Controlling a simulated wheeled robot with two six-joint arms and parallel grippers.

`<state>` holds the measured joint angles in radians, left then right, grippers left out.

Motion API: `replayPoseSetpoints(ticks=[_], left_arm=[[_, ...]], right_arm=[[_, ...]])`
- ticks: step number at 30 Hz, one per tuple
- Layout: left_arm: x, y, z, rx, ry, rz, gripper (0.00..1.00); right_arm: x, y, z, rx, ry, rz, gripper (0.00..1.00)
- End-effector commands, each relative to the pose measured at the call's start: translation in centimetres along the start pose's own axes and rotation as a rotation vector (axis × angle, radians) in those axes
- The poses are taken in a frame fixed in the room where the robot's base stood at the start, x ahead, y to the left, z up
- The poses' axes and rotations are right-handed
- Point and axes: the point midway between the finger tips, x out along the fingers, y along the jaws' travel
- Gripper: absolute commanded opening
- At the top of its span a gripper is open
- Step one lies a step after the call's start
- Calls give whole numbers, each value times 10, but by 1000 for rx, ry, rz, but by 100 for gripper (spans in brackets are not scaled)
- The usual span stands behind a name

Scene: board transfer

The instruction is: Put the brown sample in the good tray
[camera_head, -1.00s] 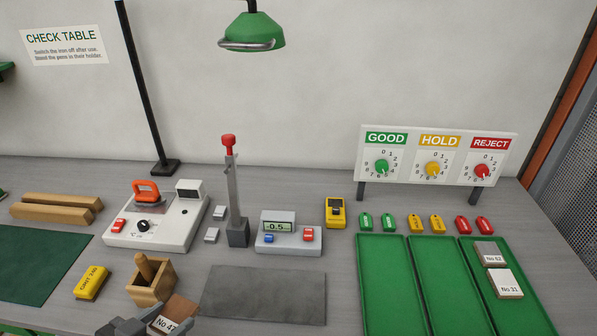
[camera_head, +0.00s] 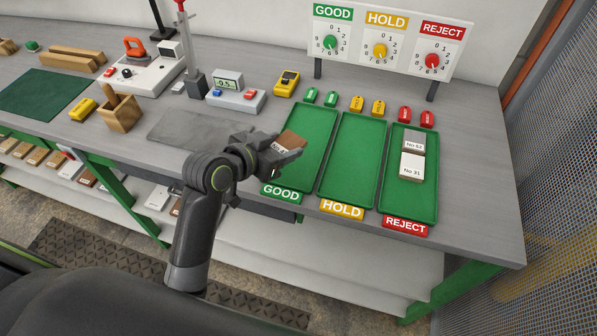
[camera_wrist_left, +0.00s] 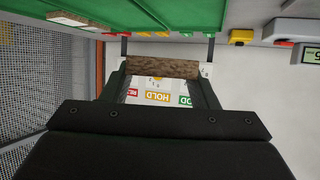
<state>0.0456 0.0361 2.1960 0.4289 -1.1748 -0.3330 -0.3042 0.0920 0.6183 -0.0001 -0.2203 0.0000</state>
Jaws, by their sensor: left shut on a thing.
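The brown sample (camera_head: 291,142), with a white label on one face, is held in my left gripper (camera_head: 284,150). In the head view it is over the left side of the green good tray (camera_head: 318,150), above its surface. The left wrist view shows the brown sample (camera_wrist_left: 163,68) between the two fingers. My fingers hide part of the sample, and the arm covers the tray's left edge. The good tray is empty where I can see it, with a green GOOD label (camera_head: 281,193) at its front. My right gripper is not in view.
The empty hold tray (camera_head: 352,160) is to the right. The reject tray (camera_head: 407,203) beyond it holds two labelled samples (camera_head: 412,165). Coloured tags (camera_head: 357,104) lie behind the trays. The dial board (camera_head: 385,48) stands at the back. A grey mat (camera_head: 190,130) lies left.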

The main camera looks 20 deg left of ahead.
Motion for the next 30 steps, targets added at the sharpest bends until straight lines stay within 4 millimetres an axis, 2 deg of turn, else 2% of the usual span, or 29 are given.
replayPoseSetpoints(ticks=[2,4,11,17,22,25,30], left_arm=[[10,1,-8,-2,1,-2,32],[15,1,-6,-5,-3,-2,32],[34,2,30,-8,-7,-3,32],[43,2,48,-5,-5,-4,32],[53,2,71,-6,-6,-4,32],[57,2,78,-5,-4,-4,32],[57,2,78,-4,-2,-5,32]], right_arm=[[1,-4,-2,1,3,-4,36],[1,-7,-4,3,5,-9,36],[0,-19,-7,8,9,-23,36],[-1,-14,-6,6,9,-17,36],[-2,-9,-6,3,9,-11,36],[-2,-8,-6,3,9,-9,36],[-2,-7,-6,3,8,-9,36]])
